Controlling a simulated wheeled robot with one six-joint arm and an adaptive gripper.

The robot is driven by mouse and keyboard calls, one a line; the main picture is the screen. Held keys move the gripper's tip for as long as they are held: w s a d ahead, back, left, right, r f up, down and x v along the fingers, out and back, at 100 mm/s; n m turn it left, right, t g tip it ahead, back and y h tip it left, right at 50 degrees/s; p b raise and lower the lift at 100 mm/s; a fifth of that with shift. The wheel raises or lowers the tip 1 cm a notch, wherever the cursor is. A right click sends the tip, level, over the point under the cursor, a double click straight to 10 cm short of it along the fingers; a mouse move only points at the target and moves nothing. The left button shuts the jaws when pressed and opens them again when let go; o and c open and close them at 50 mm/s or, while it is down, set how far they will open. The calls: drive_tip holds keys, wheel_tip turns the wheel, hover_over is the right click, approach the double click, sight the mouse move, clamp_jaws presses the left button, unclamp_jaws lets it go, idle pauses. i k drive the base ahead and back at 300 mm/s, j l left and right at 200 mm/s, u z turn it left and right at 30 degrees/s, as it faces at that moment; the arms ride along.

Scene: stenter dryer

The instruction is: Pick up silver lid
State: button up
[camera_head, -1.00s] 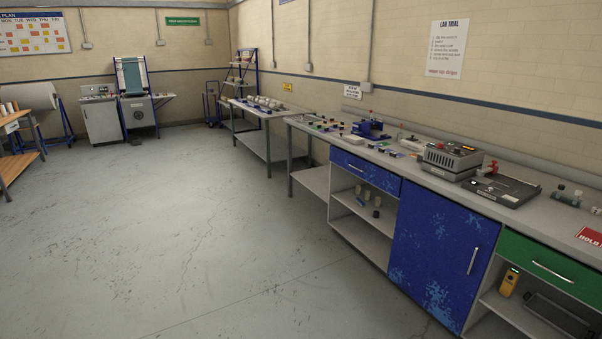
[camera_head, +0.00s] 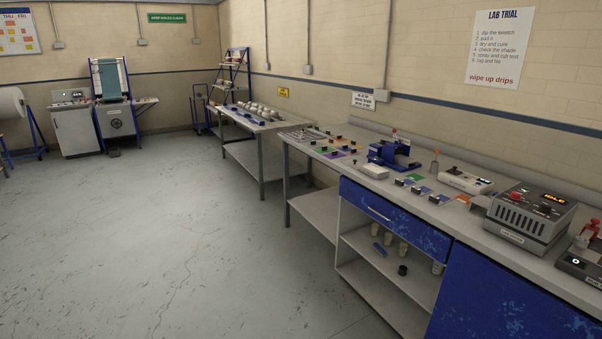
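I cannot make out a silver lid for certain in the head view. Pale round items (camera_head: 262,112) stand in a group on the farther table, too small to tell whether one is a lid. Small cups (camera_head: 388,241) stand on the open shelf under the near bench, with a dark round piece (camera_head: 403,270) in front of them. My gripper is not in view.
The long bench (camera_head: 330,181) runs along the right wall. It carries a grey machine with a lit display (camera_head: 530,215), a blue device (camera_head: 392,153) and coloured swatches. A blue drawer (camera_head: 393,219) is shut. The floor (camera_head: 160,230) at left is clear.

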sight(352, 163)
drive_tip(key=i+z, duration=0.1)
drive_tip(key=i, duration=0.55)
drive_tip(key=i+j+z, duration=0.1)
drive_tip(key=i, duration=0.5)
drive_tip(key=i+j+z, duration=0.1)
drive_tip(key=i, duration=0.55)
drive_tip(key=j, duration=0.1)
